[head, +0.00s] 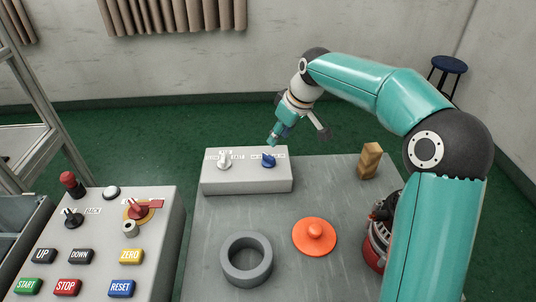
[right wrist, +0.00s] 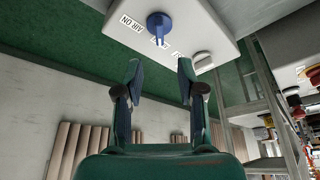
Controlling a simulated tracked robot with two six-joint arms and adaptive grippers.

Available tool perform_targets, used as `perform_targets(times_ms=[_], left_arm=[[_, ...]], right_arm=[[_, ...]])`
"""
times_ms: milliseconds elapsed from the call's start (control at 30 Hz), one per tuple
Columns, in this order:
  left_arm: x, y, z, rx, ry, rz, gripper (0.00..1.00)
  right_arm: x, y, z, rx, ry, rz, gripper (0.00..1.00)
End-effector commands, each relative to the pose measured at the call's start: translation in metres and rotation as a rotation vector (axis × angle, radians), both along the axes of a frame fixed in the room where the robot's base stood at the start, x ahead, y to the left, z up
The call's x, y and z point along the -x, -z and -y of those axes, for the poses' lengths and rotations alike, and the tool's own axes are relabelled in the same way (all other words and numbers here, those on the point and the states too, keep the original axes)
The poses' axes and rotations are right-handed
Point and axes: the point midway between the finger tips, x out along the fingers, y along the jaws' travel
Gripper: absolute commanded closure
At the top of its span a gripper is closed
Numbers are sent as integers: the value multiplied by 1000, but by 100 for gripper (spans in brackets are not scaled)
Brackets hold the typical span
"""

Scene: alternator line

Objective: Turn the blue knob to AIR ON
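The blue knob (head: 268,160) sits on the right part of a light grey switch box (head: 245,184) at the back of the grey table. In the right wrist view the blue knob (right wrist: 159,24) is near the top, with an AIR ON label (right wrist: 131,22) beside it on the left. A white knob (head: 224,162) is on the same box, to the left. My right gripper (head: 272,140) is just above and behind the blue knob, apart from it. In the right wrist view its two fingers (right wrist: 157,75) are spread with nothing between them. My left gripper is not in view.
A control panel (head: 151,242) with coloured buttons stands at the left. On the grey table are a grey ring (head: 246,278), an orange disc (head: 314,237) and a wooden block (head: 371,160). A red object (head: 376,245) is partly hidden by my right arm.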

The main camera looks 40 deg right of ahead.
Motion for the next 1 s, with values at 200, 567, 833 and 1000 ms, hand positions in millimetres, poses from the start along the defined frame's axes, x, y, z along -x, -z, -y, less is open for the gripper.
perform_targets(times_ms=[200, 567, 833, 1000], left_arm=[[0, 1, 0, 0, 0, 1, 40], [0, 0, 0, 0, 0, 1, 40], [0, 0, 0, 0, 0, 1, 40], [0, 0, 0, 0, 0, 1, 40]], right_arm=[[-16, 46, -3, -1, 2, -4, 61], [-34, 88, -6, 0, 4, 0, 61], [-35, 91, -7, 0, 4, 1, 61], [-35, 91, -6, 0, 4, 1, 75]])
